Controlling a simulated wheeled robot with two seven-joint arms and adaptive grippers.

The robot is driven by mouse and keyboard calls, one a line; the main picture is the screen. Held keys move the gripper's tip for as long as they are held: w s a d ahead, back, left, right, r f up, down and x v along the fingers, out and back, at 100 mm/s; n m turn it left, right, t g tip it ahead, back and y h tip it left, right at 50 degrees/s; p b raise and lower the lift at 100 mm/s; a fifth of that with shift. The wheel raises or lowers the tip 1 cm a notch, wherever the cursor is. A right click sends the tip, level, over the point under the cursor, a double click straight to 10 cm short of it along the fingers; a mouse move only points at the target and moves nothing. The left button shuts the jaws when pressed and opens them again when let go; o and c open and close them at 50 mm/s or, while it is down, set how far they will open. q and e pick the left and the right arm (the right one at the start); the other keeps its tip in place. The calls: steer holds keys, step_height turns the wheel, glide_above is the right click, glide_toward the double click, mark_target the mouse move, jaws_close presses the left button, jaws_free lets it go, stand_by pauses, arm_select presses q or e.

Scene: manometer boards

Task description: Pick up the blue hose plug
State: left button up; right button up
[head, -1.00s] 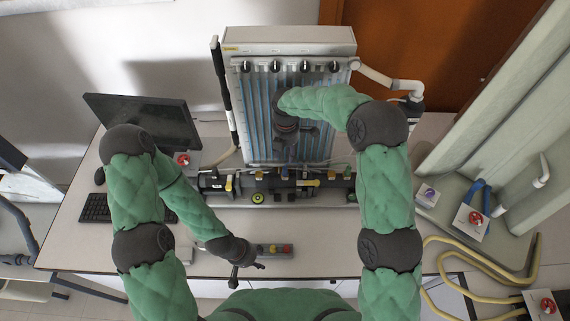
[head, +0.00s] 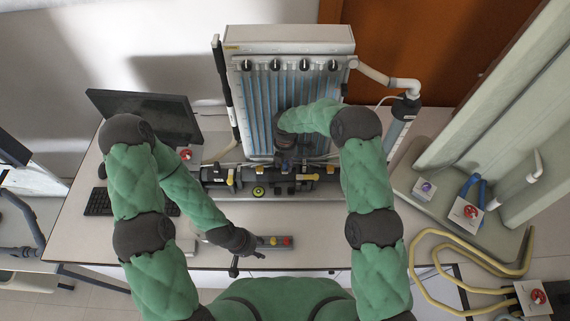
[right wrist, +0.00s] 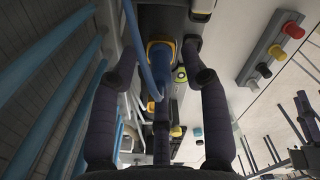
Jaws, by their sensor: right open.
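In the right wrist view a blue hose (right wrist: 138,50) runs down between my fingers to a dark blue, plug-like body (right wrist: 161,110); I take this as the blue hose plug. A yellow-orange ring (right wrist: 160,50) shows at its far end, by the dark pipe. My right gripper (right wrist: 162,62) is open, with one finger on each side of the plug and gaps between. In the head view my right gripper (head: 287,165) is at the dark manifold below the tube board, and hides the plug. My left gripper (head: 247,264) looks open and empty, low over the table's front.
The manometer board (head: 262,100) stands behind the dark manifold (head: 222,177). A strip with coloured knobs (head: 274,242) lies beside my left gripper. A monitor (head: 150,112) and keyboard (head: 98,203) are at left. Yellow hoses (head: 425,272) loop at right.

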steer(key=shift+f, duration=0.2)
jaws_close()
steer(key=shift+r, duration=0.15)
